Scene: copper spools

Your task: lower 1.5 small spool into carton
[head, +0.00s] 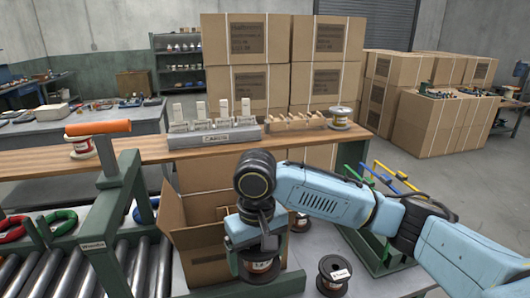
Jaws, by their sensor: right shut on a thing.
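My right gripper (258,262) comes in from the right and points down in front of the open carton (187,240). It is shut on a small spool (261,267) with a white label, mostly hidden between the fingers. The gripper and spool overlap the carton's right part in the picture; I cannot tell whether the spool is inside or above it. The carton's flaps are open, and its right side is covered by my arm. My left gripper is not in view.
A black spool (333,274) lies on the grey surface right of the carton, with another spool (300,222) behind it. A roller conveyor (60,272) runs at left beside a green post with an orange handle (98,127). A wooden bench (130,157) stands behind.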

